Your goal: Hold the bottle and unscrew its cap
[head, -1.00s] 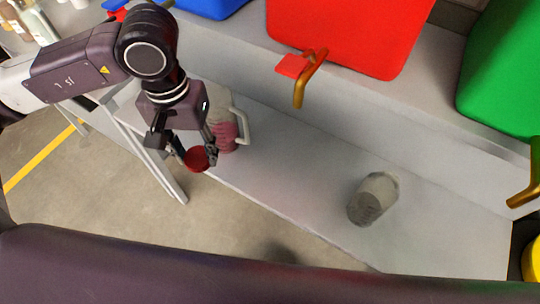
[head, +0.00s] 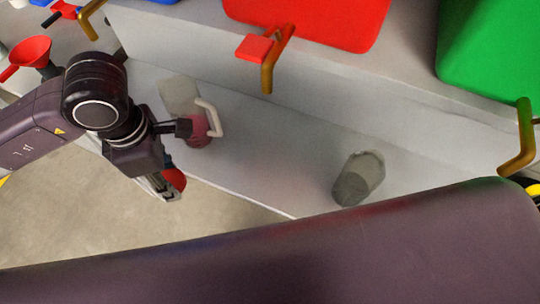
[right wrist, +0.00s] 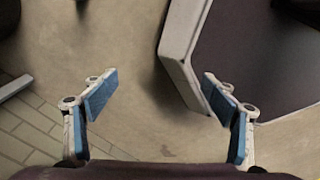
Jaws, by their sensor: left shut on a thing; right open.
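My left gripper (head: 165,184) is at the left in the head view, in front of the bench edge. It is shut on a red round thing (head: 175,180), possibly the bottle's cap or top. Fingers and wrist hide part of it, and no clear bottle body shows. My right gripper (right wrist: 160,95) shows in the right wrist view with its two blue-padded fingers apart.
A jug (head: 182,97) with a pale handle and reddish contents stands just behind my left gripper. A clear cup (head: 358,178) stands farther right on the grey bench (head: 265,165). Red (head: 320,20) and green (head: 490,50) containers with brass taps stand on the raised shelf. A red funnel (head: 32,50) is far left.

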